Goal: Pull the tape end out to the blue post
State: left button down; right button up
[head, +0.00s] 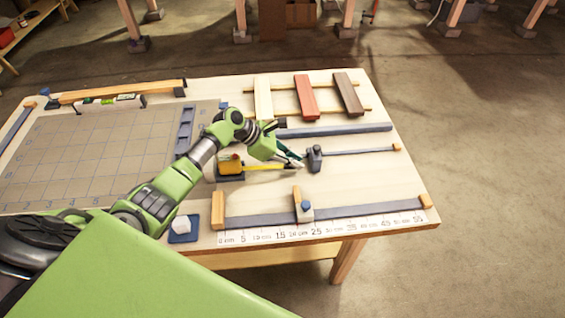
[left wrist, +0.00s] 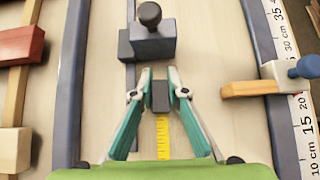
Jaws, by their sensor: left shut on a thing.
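My left gripper (head: 292,158) is shut on the dark tape end (left wrist: 160,97), which sits between both fingertips in the left wrist view. The yellow tape (left wrist: 163,137) runs back from it; in the head view it leads to the yellow and orange tape case (head: 230,164) at the left. A slate-blue block with a dark knob (head: 315,158) stands just past the fingertips, on a narrow rail. It also shows straight ahead in the left wrist view (left wrist: 153,43), with a small gap to the tape end. I cannot tell whether it is the blue post. My right gripper is out of view.
A long slate bar (head: 335,130) lies behind the gripper. In front is a ruler rail (head: 370,208) with a wooden slider and blue knob (head: 305,206). Cream, red and brown laths (head: 306,95) lie at the back. A gridded mat (head: 90,150) covers the left.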

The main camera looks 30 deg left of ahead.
pick_arm(q)
jog(key=shift+w+a+f, duration=0.2)
jog(key=shift+w+a, duration=0.05)
jog(key=shift+a, duration=0.15)
jog(key=c, duration=2.2)
grip_release()
jog(key=shift+s+d+r, duration=0.1)
jog(key=shift+o, duration=1.4)
jog(key=shift+d+r, duration=0.1)
jog(key=shift+s+a+r, duration=0.15)
jog(key=shift+a+r, duration=0.05)
jog(key=shift+a, duration=0.15)
jog(key=v, duration=1.1)
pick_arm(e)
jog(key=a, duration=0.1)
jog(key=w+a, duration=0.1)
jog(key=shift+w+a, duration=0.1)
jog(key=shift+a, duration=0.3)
pick_arm(q)
jog(key=shift+r, duration=0.1)
